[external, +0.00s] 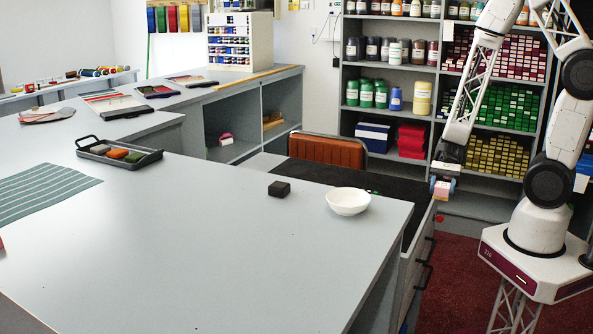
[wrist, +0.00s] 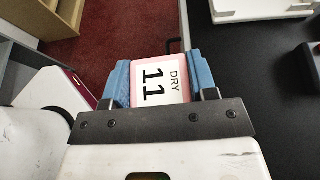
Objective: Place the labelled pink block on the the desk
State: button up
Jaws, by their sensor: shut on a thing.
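The pink block (wrist: 146,66) shows in the wrist view with a white label reading "DRY 11". My gripper (wrist: 161,76) is shut on it, with a blue finger pad on each side. In the external view my gripper (external: 442,187) hangs at the right, by the end of the black surface and beyond the right edge of the large grey desk top. The block is small there and partly hidden between the fingers. The desk (external: 220,250) fills the front and left of the external view.
On the desk are a white bowl (external: 348,202), a dark block (external: 279,188), a black tray (external: 148,160) with several coloured blocks, and a striped green cloth (external: 40,190). A black surface (external: 330,178) and an orange-brown chair back (external: 327,152) lie behind. The desk's front middle is clear.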

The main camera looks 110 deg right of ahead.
jog(key=shift+s+a+r+m+h, duration=0.1)
jog(key=shift+s+a+m+h, duration=0.2)
jog(key=shift+s+a, duration=0.85)
jog(key=shift+d, duration=0.1)
jog(key=w+d, duration=0.2)
jog(key=w, duration=0.2)
jog(key=w+d+f, duration=0.1)
jog(key=w+d, duration=0.1)
jog(key=w, duration=0.3)
jog(key=w+d, duration=0.2)
jog(key=w, duration=0.3)
jog(key=shift+w+d+f, duration=0.25)
jog(key=shift+d, duration=0.1)
jog(key=shift+f, duration=1.75)
jog(key=shift+f, duration=0.1)
jog(key=o, duration=0.9)
jog(key=shift+s+d, duration=0.1)
